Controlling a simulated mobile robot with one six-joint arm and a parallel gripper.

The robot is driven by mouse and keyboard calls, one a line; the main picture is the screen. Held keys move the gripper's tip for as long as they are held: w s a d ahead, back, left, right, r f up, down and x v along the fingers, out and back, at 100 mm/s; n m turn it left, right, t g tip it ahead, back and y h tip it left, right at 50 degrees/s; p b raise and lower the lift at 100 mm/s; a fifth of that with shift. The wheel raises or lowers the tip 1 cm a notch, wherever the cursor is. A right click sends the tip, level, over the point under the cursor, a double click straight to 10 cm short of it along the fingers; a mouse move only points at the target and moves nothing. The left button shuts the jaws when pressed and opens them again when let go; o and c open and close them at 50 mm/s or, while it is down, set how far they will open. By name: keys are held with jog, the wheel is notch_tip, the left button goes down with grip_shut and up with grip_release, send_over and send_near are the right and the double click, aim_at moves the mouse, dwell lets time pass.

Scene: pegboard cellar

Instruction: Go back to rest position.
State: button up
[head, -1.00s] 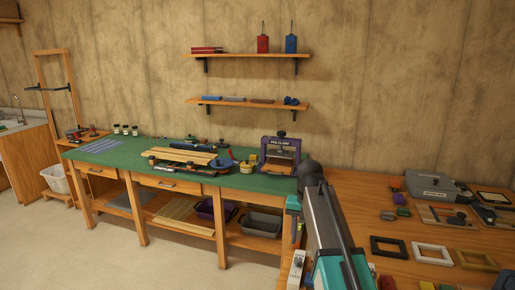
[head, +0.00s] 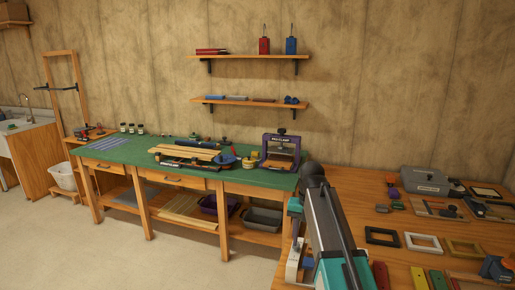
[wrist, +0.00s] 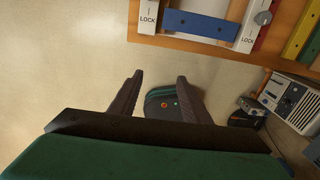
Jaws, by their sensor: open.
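My gripper (wrist: 160,77) shows in the wrist view with its two dark fingers apart and nothing between them. It points down past the edge of the wooden table (wrist: 185,46), over the pale floor. My grey and teal arm (head: 335,235) reaches across the lower right of the head view, by the table's left edge. The fingers cannot be made out there. A white LOCK strip (wrist: 148,18) and a blue bar (wrist: 200,25) lie at the table edge, apart from the fingers.
The right table (head: 345,190) holds several picture frames (head: 381,236), a grey case (head: 425,181) and small tools. A green-topped bench (head: 125,152) stands behind to the left, with bins below and two shelves above. A radio-like device (wrist: 292,100) is at right. Floor at left (head: 60,245) is clear.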

jog(key=s+f+m+g, duration=0.15)
jog(key=s+f, duration=0.35)
jog(key=f, duration=0.5)
jog(key=s+f+g, duration=0.2)
jog(key=s+f, duration=0.4)
jog(key=f, duration=0.5)
jog(key=s+f+m+g, duration=0.15)
jog(key=s+f, duration=0.35)
jog(key=f, duration=0.5)
jog(key=s+f+m, duration=0.9)
jog(key=s+m, duration=0.4)
jog(key=m, duration=0.1)
jog(key=s+f+m, duration=1)
jog(key=s+m, duration=0.3)
jog(key=m, duration=0.2)
jog(key=shift+s+d+f+g, duration=0.2)
jog(key=shift+s+d+g, duration=0.1)
jog(key=shift+d+g, duration=0.1)
